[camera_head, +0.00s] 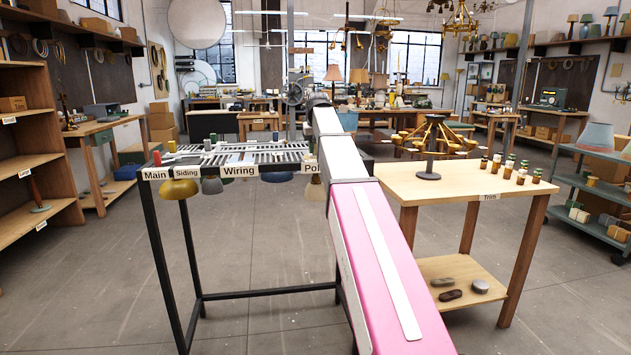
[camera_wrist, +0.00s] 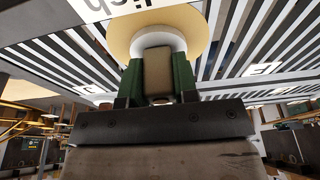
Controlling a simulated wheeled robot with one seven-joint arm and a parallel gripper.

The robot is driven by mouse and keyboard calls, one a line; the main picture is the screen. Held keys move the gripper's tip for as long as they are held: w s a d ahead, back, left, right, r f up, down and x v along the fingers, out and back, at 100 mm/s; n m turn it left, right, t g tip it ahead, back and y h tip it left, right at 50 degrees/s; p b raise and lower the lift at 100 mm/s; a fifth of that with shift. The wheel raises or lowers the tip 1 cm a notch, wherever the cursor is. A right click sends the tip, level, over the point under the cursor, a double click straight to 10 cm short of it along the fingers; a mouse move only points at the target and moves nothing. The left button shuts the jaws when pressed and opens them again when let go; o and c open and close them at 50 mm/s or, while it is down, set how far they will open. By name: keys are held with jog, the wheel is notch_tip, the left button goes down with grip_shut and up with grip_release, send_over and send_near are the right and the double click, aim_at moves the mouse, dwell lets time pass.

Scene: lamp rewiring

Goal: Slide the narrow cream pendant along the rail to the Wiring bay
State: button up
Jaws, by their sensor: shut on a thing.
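The cream pendant (camera_wrist: 208,28) fills the top middle of the wrist view, with a pale collar and a tan stem below its wide cream part. My gripper (camera_wrist: 157,75) has its green fingers shut on this stem from both sides. In the head view, a cream shade (camera_head: 314,190) hangs under the rail by the Polish label, partly hidden by my arm. My arm also hides the gripper there. The Wiring label (camera_head: 240,170) is on the rack's front edge, left of the cream shade.
The slatted rack (camera_head: 250,154) has a black frame. A mustard pendant (camera_head: 179,189) and a grey pendant (camera_head: 212,185) hang left of Wiring; a blue-grey one (camera_head: 277,177) hangs between Wiring and the cream shade. A wooden table (camera_head: 450,188) with a chandelier stands right of my arm.

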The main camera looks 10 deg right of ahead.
jog(key=shift+w, duration=0.15)
jog(key=w, duration=1.3)
jog(key=shift+w+d, duration=0.25)
jog(key=shift+w, duration=0.15)
jog(key=shift+w+a, duration=0.2)
jog(key=shift+a, duration=5.3)
jog(key=shift+w+a, duration=0.15)
jog(key=shift+a, duration=5.35)
jog(key=shift+w+a, duration=0.1)
jog(key=shift+a, duration=2.9)
